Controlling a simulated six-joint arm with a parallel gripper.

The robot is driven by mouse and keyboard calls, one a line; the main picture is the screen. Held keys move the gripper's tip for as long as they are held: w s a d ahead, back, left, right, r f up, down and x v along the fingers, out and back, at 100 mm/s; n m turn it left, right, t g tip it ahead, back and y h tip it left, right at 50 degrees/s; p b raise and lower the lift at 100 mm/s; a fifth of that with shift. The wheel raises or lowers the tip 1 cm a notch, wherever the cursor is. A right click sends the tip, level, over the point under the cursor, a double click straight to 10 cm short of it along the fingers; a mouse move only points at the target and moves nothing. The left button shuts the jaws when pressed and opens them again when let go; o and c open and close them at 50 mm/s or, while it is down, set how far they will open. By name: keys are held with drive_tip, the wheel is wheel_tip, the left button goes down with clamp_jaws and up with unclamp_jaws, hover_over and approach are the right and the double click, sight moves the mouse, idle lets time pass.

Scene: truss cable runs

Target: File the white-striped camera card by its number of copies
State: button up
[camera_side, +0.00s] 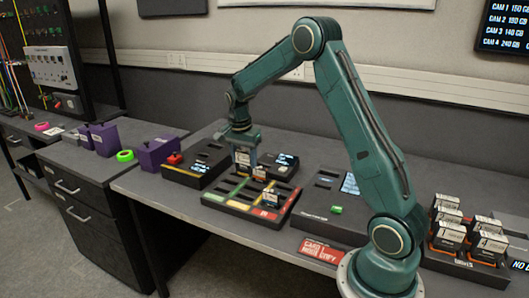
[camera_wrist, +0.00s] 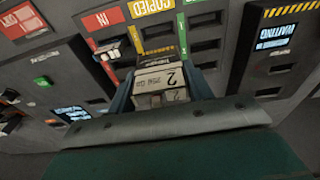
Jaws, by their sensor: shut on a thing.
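My gripper (camera_side: 242,152) is shut on a camera card (camera_side: 242,160) and holds it upright above the back of the card tray. In the wrist view the held card (camera_wrist: 160,82) shows a pale label with a large 2; its stripe colour cannot be made out. The dark slotted tray (camera_side: 232,205) has red, yellow and green lanes. In the wrist view the red lane's tag (camera_wrist: 102,19) reads IN and the yellow lane's tag (camera_wrist: 150,7) reads COPIED. Another card (camera_side: 269,196) stands in the tray, and it shows by the red lane in the wrist view (camera_wrist: 108,47).
A dark reader (camera_side: 190,172) with a red button stands behind the tray's left. A wrist-view screen (camera_wrist: 280,11) reads WAITING. A slotted unit (camera_side: 325,205) lies right of the tray. A red sign (camera_side: 320,251) lies in front. Several labelled blocks (camera_side: 490,243) stand at right.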

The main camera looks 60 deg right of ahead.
sight(244, 174)
drive_tip(key=shift+f, duration=1.05)
drive_tip(key=shift+f, duration=0.2)
drive_tip(key=shift+f, duration=2.85)
drive_tip(key=shift+f, duration=1.7)
idle(1.4)
drive_tip(key=o, duration=1.5)
